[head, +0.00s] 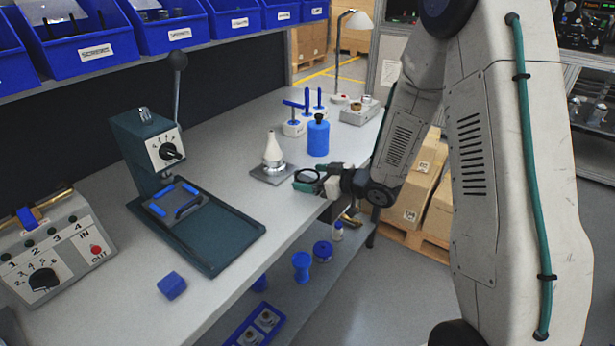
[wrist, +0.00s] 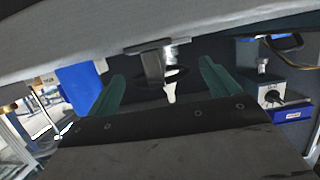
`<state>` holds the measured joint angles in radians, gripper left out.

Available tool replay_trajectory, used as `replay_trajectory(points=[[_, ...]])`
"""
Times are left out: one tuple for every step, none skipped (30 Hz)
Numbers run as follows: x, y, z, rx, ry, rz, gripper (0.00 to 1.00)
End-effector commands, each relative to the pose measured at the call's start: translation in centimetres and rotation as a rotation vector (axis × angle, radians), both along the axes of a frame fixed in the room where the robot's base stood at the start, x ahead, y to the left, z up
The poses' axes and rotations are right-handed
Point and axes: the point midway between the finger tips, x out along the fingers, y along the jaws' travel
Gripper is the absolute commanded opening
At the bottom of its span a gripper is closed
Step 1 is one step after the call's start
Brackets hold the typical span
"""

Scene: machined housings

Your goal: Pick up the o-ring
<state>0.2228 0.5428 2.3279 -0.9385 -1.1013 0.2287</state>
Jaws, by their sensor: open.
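The o-ring (head: 296,174) is a thin black ring near the front edge of the workbench, just right of a white cone (head: 272,151) on a grey base. My gripper (head: 306,181) is at the ring, its green fingers apart. In the wrist view my gripper (wrist: 162,82) shows one green finger at each side, with a dark ring-like shape (wrist: 184,73) between them that looks like the o-ring. Neither finger visibly grips it. What supports the ring is not clear.
A blue bottle (head: 318,139) stands behind the cone. A dark green press (head: 210,235) and a control box (head: 55,245) stand to the left, with a small blue block (head: 171,285) in front. Boxes (head: 411,187) stand beyond the bench's right edge.

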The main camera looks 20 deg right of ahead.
Motion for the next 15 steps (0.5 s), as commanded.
replay_trajectory(points=[[0.7,0.6,-0.3,0.0,0.0,0.002,0.87],[1.0,0.8,-0.4,-0.001,0.001,0.002,0.87],[1.4,1.0,-0.6,-0.001,0.001,0.002,0.87],[1.5,1.1,-0.6,-0.001,0.0,0.001,0.87],[1.7,1.2,-0.7,-0.001,0.001,0.0,0.87],[1.7,1.3,-0.7,-0.001,0.001,-0.001,0.87],[1.7,1.3,-0.7,-0.001,0.001,-0.001,0.87],[1.7,1.2,-0.6,-0.001,0.001,-0.001,0.87],[1.7,1.2,-0.6,-0.001,0.001,-0.001,0.87],[1.7,1.2,-0.6,-0.001,0.001,-0.001,0.87],[1.7,1.2,-0.6,-0.001,0.001,-0.001,0.87],[1.7,1.2,-0.6,-0.001,0.001,-0.001,0.76],[1.7,1.2,-0.6,-0.001,0.001,-0.001,0.68],[1.7,1.2,-0.6,-0.001,0.001,-0.001,0.59],[1.7,1.2,-0.6,-0.001,0.001,-0.001,0.48]])
